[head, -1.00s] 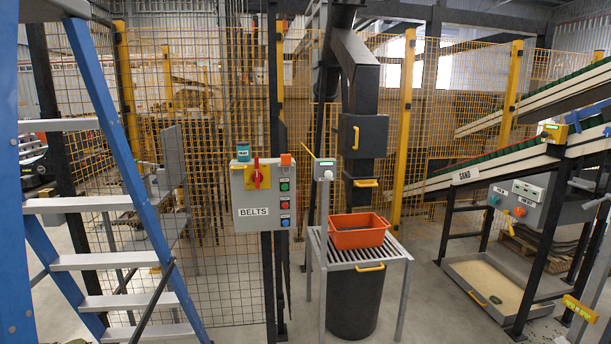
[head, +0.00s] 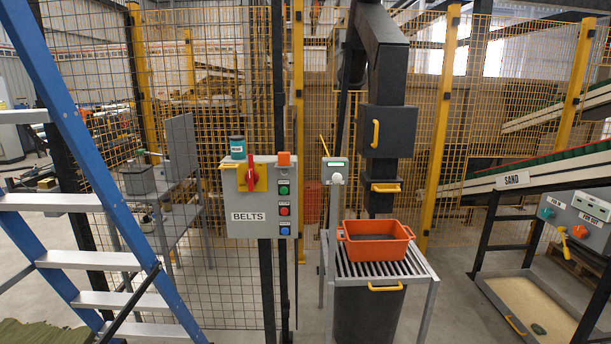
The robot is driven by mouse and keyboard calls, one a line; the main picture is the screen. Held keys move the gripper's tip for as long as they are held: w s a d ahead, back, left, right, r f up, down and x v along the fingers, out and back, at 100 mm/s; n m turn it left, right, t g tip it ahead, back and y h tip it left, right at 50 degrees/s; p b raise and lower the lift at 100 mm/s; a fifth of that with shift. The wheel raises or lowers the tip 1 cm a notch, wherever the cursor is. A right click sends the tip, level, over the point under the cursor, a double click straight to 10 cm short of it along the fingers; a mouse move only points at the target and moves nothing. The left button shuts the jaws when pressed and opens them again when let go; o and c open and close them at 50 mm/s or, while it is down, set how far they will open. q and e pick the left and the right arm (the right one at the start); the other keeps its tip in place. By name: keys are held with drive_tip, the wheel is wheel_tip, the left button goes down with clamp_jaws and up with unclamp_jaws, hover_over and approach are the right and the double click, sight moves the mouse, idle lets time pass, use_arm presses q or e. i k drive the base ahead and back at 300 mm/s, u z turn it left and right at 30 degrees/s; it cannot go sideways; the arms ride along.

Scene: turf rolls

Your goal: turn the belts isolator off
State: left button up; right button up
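The belts isolator is a grey box (head: 237,202) labelled BELTS, mounted on a dark post by the mesh fence in the middle of the head view. Its red rotary handle (head: 251,175) sits on a yellow plate and points about upright. Green, red and blue push buttons (head: 284,210) run down its right side. An orange lamp or block (head: 283,159) and a small teal tin (head: 237,147) are on top of the box. Neither of my grippers shows in this view.
A blue stepladder (head: 90,150) stands close on the left. Right of the box, an orange crate (head: 377,250) rests on a slatted stand (head: 425,270) under a dark chute. A sand control box (head: 577,220) and shallow tray (head: 560,318) are at right. Green turf (head: 35,335) lies lower left.

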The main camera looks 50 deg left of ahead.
sight(251, 178)
drive_tip(key=i, duration=1)
drive_tip(key=u, duration=0.9)
drive_tip(key=i, duration=0.7)
drive_tip(key=u, duration=0.65)
